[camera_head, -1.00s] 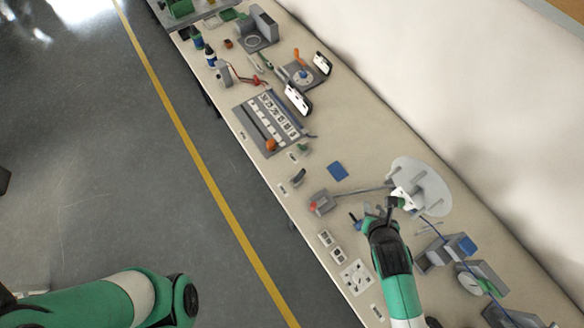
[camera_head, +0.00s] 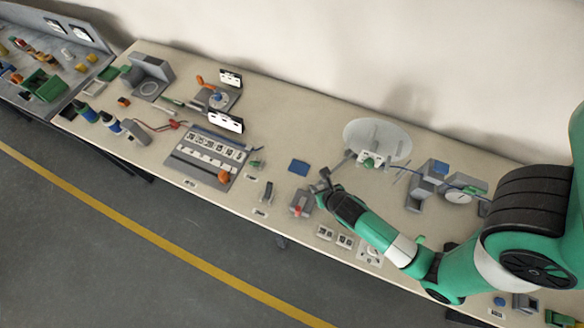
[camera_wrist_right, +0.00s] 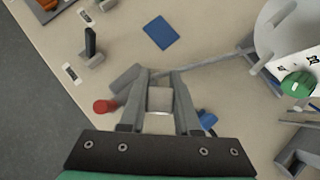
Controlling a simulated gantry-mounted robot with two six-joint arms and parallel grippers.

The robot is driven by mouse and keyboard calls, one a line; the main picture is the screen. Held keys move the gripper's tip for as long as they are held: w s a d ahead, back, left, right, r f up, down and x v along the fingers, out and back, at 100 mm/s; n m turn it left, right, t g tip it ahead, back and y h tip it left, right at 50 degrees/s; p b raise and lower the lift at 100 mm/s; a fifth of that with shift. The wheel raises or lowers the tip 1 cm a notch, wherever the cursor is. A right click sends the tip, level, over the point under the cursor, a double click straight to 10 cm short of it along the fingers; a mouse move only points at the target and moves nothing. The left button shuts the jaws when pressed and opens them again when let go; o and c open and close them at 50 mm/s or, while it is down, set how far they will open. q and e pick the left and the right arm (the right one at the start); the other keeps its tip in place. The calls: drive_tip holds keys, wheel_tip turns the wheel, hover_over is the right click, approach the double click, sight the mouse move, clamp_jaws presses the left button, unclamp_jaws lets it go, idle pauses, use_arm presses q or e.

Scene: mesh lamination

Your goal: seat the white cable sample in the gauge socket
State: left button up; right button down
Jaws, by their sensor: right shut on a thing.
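My right gripper (camera_head: 325,182) is above the workbench, close to a grey block with a red knob (camera_head: 300,204). In the right wrist view my right gripper (camera_wrist_right: 160,82) is shut on a small whitish piece (camera_wrist_right: 160,99) between its fingers. I cannot tell whether this piece is the white cable sample, and no cable end shows. A round dial gauge (camera_head: 458,197) stands on a grey base to the right of the gripper. I cannot make out its socket. My left gripper is out of view.
A pale round plate (camera_head: 385,135) with a white and green part (camera_head: 370,159) stands behind the gripper. A blue pad (camera_head: 299,167) lies flat left of it. A labelled tray (camera_head: 205,155) lies further left. A thin bar runs between block and plate.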

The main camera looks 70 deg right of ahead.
drive_tip(key=w+d+f+b, duration=0.1)
drive_tip(key=w+f, duration=0.1)
drive_tip(key=w, duration=0.1)
drive_tip(key=w+d+f+b, duration=0.1)
drive_tip(key=w+d+f, duration=0.1)
drive_tip(key=w+f, duration=0.1)
drive_tip(key=w+d+f+b, duration=0.2)
drive_tip(key=w+f, duration=0.1)
drive_tip(key=w, duration=0.1)
drive_tip(key=shift+d+f, duration=0.15)
drive_tip(key=shift+d, duration=0.05)
drive_tip(key=shift+w+d+f+b, duration=0.15)
drive_tip(key=shift+f+b, duration=0.6)
drive_tip(key=shift+f, duration=1.05)
drive_tip(key=shift+f, duration=0.15)
drive_tip(key=c, duration=0.6)
unclamp_jaws()
